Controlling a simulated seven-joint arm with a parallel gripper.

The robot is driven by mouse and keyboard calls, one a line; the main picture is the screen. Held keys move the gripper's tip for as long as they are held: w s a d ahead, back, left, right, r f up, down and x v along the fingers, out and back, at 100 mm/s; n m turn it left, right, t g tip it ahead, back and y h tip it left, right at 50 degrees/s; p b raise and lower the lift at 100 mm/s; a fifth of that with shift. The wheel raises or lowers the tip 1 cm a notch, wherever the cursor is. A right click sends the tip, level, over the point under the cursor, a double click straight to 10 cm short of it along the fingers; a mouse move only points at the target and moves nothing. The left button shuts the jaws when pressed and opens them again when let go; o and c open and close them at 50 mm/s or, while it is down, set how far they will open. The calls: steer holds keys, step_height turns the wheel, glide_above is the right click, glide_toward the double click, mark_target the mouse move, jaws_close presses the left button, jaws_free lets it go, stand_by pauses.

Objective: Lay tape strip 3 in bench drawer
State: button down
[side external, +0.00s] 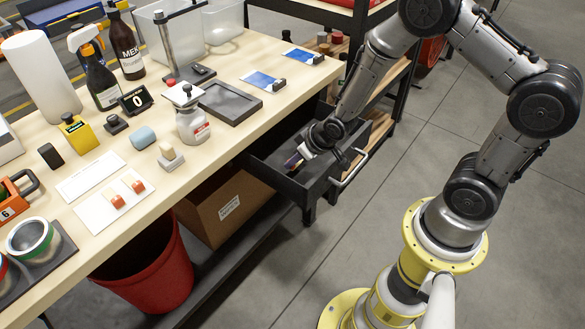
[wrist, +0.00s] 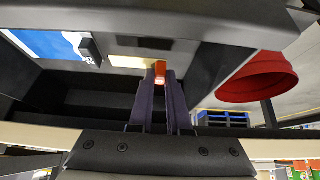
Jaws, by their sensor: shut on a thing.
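My gripper (wrist: 163,78) is shut on a small orange-red block (wrist: 160,70), which seems to be the grip of a pale tape strip (wrist: 135,61). No number is readable on the strip, so I cannot tell that it is strip 3. The bench drawer (side external: 270,167) is pulled open below the bench top. In the side view my gripper (side external: 300,157) reaches down into it, and the arm hides part of the inside. In the wrist view, a blue-and-white strip (wrist: 48,45) with a dark block lies within the dark walls, near the pale strip.
On the bench, two strips with red blocks (side external: 117,201) lie on a white sheet. Two blue strips (side external: 263,81) lie near a grey tray (side external: 230,102). The drawer handle (side external: 350,167) juts out. A red bin (side external: 150,270) and cardboard box (side external: 222,208) stand under the bench.

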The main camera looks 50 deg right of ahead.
mark_target(294, 168)
steer(key=shift+w+f, duration=0.2)
steer(key=shift+f, duration=1.6)
steer(key=shift+f, duration=0.1)
steer(key=c, duration=0.9)
jaws_free()
steer(key=shift+o, duration=0.2)
